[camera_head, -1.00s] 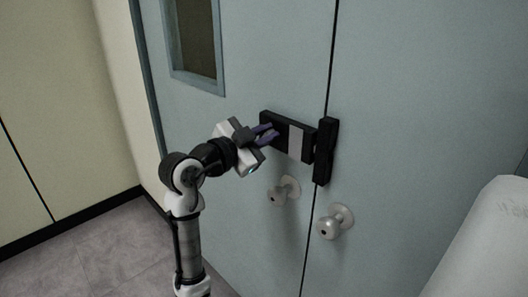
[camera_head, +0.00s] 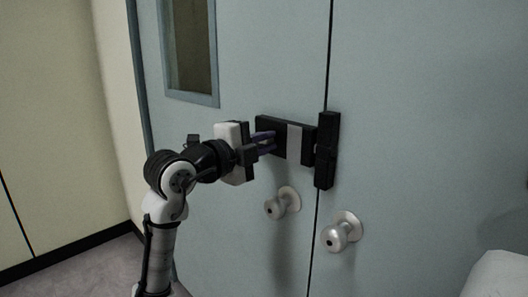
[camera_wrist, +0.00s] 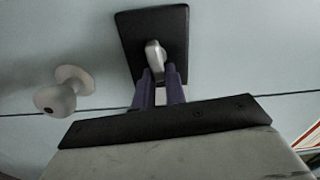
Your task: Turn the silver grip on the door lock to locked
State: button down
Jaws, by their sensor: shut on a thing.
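The door lock (camera_head: 307,146) is a black plate with a grey band, mounted across the edge of the left door beside the gap between the doors. In the wrist view, the silver grip (camera_wrist: 155,55) stands out from the black lock plate (camera_wrist: 128,35). My gripper (camera_head: 272,142) has purple fingers and reaches the left part of the lock from the left. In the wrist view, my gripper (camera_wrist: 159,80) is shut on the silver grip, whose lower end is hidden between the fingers. In the head view the grip is hidden by the fingers.
Two round knobs sit below the lock, one on the left door (camera_head: 282,203) and one on the right door (camera_head: 342,232). The left door has a window (camera_head: 192,50). A pale rounded object (camera_head: 497,278) is at the lower right. A cream wall (camera_head: 60,130) is at left.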

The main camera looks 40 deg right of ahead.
jog(key=shift+f+m+b, duration=0.2)
jog(key=shift+m+b, duration=0.15)
jog(key=shift+m, duration=0.25)
jog(key=c, duration=1.4)
grip_release()
jog(key=shift+c, duration=0.2)
jog(key=shift+r, duration=0.1)
jog(key=s+a, duration=0.1)
jog(key=a, duration=1.3)
jog(key=shift+b, duration=0.45)
jog(key=shift+d, duration=0.1)
